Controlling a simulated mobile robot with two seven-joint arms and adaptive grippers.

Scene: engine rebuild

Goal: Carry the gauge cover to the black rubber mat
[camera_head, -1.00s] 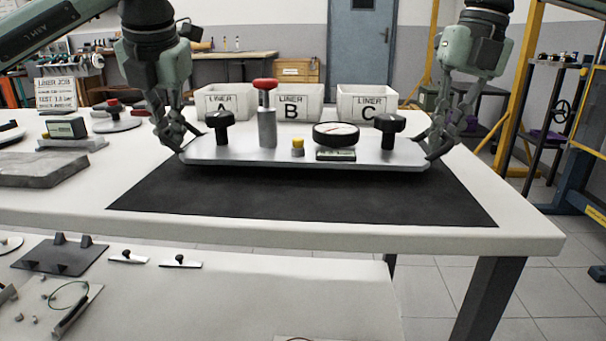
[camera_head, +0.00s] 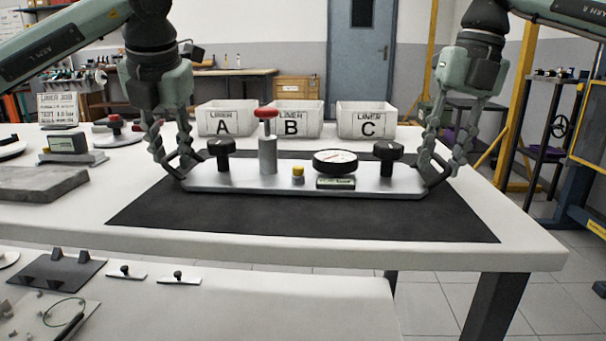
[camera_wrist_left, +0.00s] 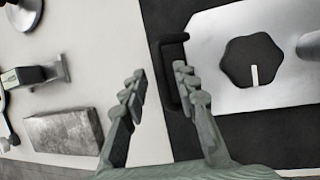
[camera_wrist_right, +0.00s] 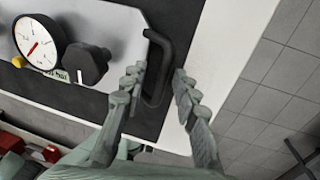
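The gauge cover (camera_head: 290,183) is a long silver plate with a dial gauge, two black knobs, a red-topped post and a yellow button. It lies flat and appears to rest on the black rubber mat (camera_head: 300,222). My left gripper (camera_head: 177,172) is at the cover's left end. In the left wrist view its fingers (camera_wrist_left: 158,85) stand apart, with the black end handle (camera_wrist_left: 168,75) between them, close to one finger. My right gripper (camera_head: 436,172) is at the right end. In the right wrist view its fingers (camera_wrist_right: 155,88) are apart around the other handle (camera_wrist_right: 158,60).
Three white bins, A (camera_head: 226,120), B (camera_head: 295,120) and C (camera_head: 366,121), stand behind the mat. A grey block (camera_head: 42,184) lies on the table at left. A lower white bench (camera_head: 260,300) with small parts is in front. The mat's front strip is clear.

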